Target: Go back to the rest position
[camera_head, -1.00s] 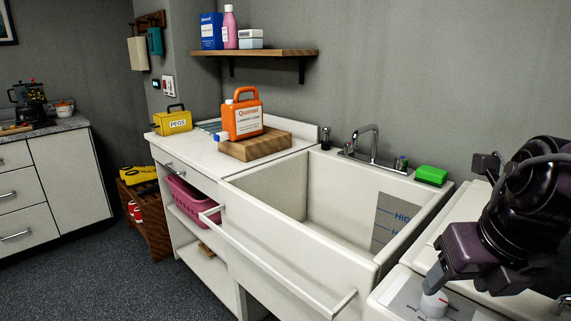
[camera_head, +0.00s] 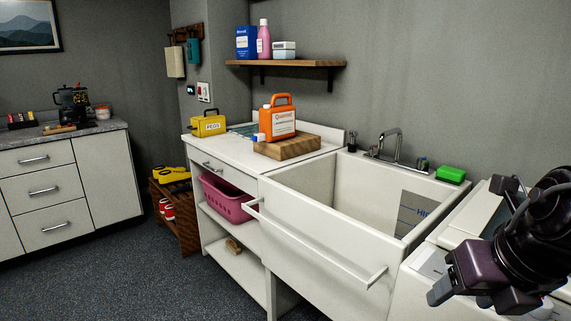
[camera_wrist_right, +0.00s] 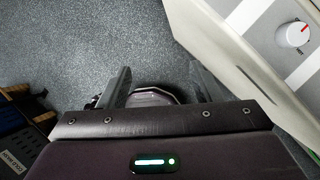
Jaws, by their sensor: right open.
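My right gripper (camera_head: 462,302) is at the lower right of the head view, in front of the white machine right of the sink. In the right wrist view its two fingers (camera_wrist_right: 158,88) are apart with nothing between them, over the speckled floor. Part of my own round dark body shows behind the fingers. A white knob with a red mark (camera_wrist_right: 292,34) sits on the machine panel, to the right of the fingers and apart from them. My left gripper is not in the head view.
The white sink (camera_head: 318,225) with a front rail stands left of the gripper. An orange jug (camera_head: 278,118) stands on a wooden block. A green sponge (camera_head: 451,174) lies on the sink's back edge. A pink basket (camera_head: 226,198) sits on a shelf. The floor (camera_head: 120,270) at left is clear.

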